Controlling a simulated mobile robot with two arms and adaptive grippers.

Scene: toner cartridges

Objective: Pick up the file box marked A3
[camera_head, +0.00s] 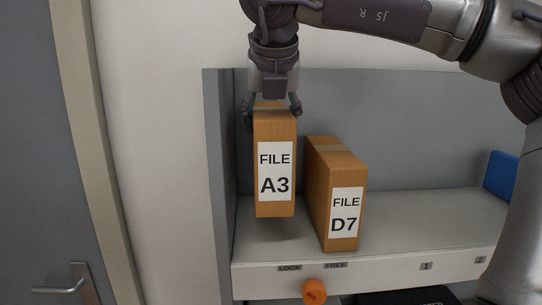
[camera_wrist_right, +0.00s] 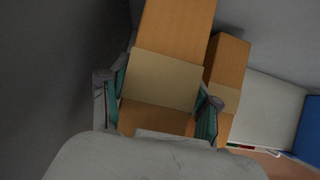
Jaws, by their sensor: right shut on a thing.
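The file box marked A3 (camera_head: 275,204) is a tall orange-brown box with a white label, upright in the head view. My right gripper (camera_head: 272,108) comes down from above and is shut on its top, one finger on each side. The box's bottom looks raised above the shelf surface. In the right wrist view the A3 box (camera_wrist_right: 175,28) with its tan tape band lies between the two teal-padded fingers (camera_wrist_right: 160,98). My left gripper is in neither view.
The file box marked D7 (camera_head: 318,190) stands on the white shelf (camera_head: 430,225) just right of A3. A grey side wall (camera_head: 219,165) is close on the left. A blue object (camera_head: 501,175) sits at the far right, with bare shelf between. An orange knob (camera_head: 314,291) is below the shelf edge.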

